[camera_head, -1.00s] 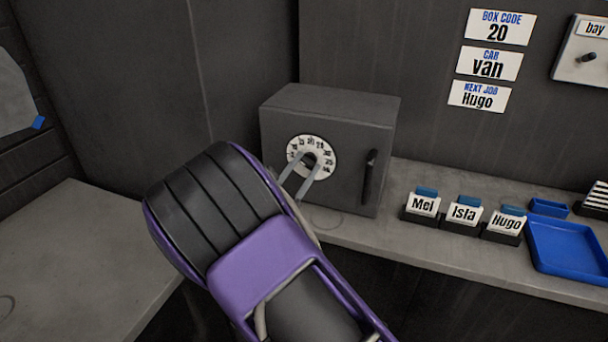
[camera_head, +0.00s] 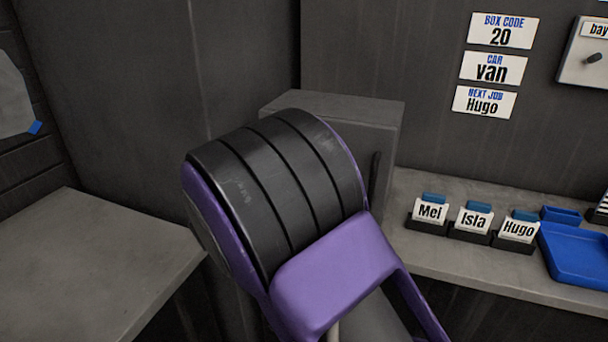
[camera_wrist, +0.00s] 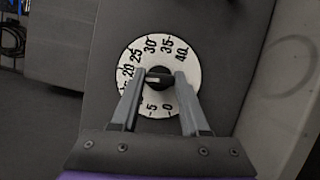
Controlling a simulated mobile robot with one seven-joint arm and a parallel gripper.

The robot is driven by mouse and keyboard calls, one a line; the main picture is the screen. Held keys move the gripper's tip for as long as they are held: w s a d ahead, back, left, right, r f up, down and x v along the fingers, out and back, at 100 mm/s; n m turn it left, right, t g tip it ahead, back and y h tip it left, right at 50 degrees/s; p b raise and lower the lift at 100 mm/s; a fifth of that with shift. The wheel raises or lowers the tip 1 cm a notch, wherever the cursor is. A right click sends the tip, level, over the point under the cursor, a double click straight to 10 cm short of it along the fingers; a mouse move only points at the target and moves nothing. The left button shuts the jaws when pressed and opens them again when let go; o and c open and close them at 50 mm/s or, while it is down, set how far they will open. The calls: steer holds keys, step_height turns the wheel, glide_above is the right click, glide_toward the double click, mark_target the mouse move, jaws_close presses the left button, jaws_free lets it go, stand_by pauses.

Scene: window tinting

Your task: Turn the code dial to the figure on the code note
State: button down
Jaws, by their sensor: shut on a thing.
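The code note (camera_head: 503,31) on the wall reads "BOX CODE 20". The grey box (camera_head: 335,106) stands on the counter; my arm hides its dial in the head view. In the wrist view the white code dial (camera_wrist: 152,47) shows figures from 0 up to 40, some covered by my left finger. Its black knob (camera_wrist: 159,77) sits at the centre, with a white mark pointing left, near the 20 side; I cannot read it exactly. My gripper (camera_wrist: 160,75) is shut on the knob, one finger on each side.
Name-card holders (camera_head: 473,221) for Mei, Isla and Hugo stand right of the box, beside a blue tray (camera_head: 575,252). Two more notes, "van" (camera_head: 493,69) and "Hugo" (camera_head: 485,102), hang below the code note. A bare counter (camera_head: 95,260) lies at left.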

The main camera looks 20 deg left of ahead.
steer(key=shift+m, duration=0.7)
steer(key=shift+g, duration=0.3)
steer(key=shift+c, duration=2)
jaws_free()
steer(key=v, duration=1.7)
steer(key=shift+s+p, duration=0.25)
steer(key=shift+p, duration=0.15)
steer(key=shift+w+r, duration=0.1)
